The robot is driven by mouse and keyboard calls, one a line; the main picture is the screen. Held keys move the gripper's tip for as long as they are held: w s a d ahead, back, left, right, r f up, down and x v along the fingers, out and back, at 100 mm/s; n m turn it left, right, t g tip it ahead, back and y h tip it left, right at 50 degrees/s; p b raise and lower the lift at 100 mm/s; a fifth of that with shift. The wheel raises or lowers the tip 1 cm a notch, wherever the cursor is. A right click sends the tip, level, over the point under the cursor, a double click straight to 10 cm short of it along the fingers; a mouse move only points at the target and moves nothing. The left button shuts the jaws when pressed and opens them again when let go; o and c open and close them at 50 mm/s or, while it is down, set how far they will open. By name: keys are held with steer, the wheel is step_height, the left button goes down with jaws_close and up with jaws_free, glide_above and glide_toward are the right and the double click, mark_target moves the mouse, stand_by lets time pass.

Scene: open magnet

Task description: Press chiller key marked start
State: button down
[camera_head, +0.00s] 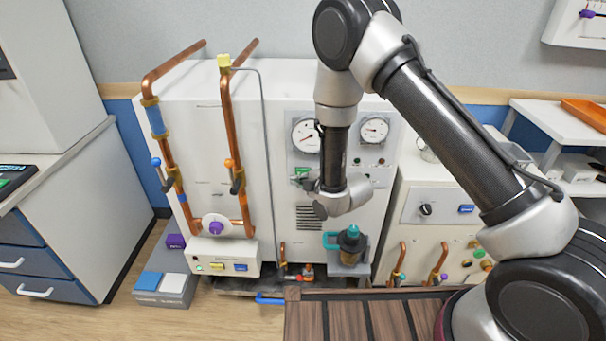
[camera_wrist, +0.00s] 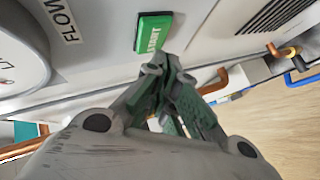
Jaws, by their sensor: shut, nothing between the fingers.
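The green key (camera_wrist: 153,33) with white lettering, apparently START, sits on the chiller's pale front panel in the wrist view. The key also shows as a small green patch in the head view (camera_head: 302,171), below the left gauge. My gripper (camera_wrist: 168,64) is shut and empty. Its fingertips are just below the key in the wrist view, close to the panel; I cannot tell whether they touch it. In the head view my gripper (camera_head: 297,180) points left at the chiller (camera_head: 278,100), and my wrist hides part of the panel.
Two round gauges (camera_head: 306,135) (camera_head: 374,130) sit above the key. Copper pipes (camera_head: 228,130) with valves stand to the left. A white cabinet with knobs (camera_head: 426,209) is at the right.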

steer(key=shift+w, duration=0.15)
steer(key=shift+w, duration=0.3)
steer(key=shift+w, duration=0.4)
stand_by(0.7)
steer(key=shift+s, duration=0.85)
steer(key=s, duration=0.5)
steer(key=shift+a, duration=0.1)
stand_by(0.8)
